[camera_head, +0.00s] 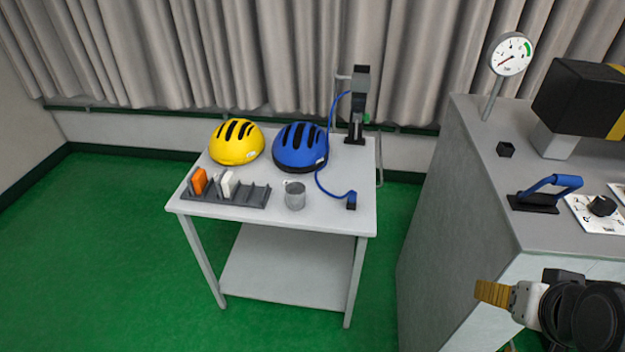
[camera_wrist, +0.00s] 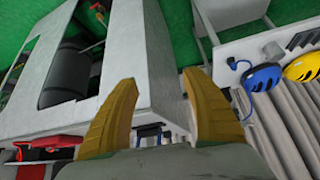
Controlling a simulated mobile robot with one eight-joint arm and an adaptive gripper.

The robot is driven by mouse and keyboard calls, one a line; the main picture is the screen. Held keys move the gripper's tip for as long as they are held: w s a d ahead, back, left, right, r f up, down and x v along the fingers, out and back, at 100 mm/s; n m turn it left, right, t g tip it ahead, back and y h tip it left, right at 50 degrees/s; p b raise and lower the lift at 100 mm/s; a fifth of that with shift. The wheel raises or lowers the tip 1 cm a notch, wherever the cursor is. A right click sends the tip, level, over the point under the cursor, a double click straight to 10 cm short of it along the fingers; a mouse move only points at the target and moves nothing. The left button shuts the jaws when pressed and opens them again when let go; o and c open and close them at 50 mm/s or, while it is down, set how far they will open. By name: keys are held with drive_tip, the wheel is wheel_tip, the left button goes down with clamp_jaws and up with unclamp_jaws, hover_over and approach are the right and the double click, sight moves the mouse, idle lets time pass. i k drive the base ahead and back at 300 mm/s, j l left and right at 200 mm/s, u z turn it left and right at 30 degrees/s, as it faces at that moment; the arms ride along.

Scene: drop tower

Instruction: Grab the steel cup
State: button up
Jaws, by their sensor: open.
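The steel cup (camera_head: 294,195) is a small grey cylinder standing upright near the front edge of the white table (camera_head: 322,219), in front of the blue helmet. My gripper (camera_head: 492,293) is at the lower right of the head view, beside the grey cabinet and well apart from the cup. In the wrist view my gripper's two yellow fingers (camera_wrist: 160,108) are spread with nothing between them.
A yellow helmet (camera_head: 236,143), blue helmet (camera_head: 300,148), dark rack (camera_head: 228,194) with orange and white pieces, and a device (camera_head: 357,105) with a blue cable share the table. The grey cabinet (camera_head: 450,190) bears a gauge (camera_head: 511,54) and blue-handled lever (camera_head: 552,187). Green floor lies clear at left.

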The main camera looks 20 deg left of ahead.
sight(295, 190)
drive_tip(key=i+j, duration=0.15)
drive_tip(key=j, duration=0.25)
drive_tip(key=i+j, duration=0.15)
drive_tip(key=j, duration=0.3)
drive_tip(key=i+j+z, duration=0.1)
drive_tip(key=j, duration=0.3)
drive_tip(key=i+j, duration=0.15)
drive_tip(key=j, duration=0.3)
drive_tip(key=i+j, duration=0.15)
drive_tip(key=j, duration=0.3)
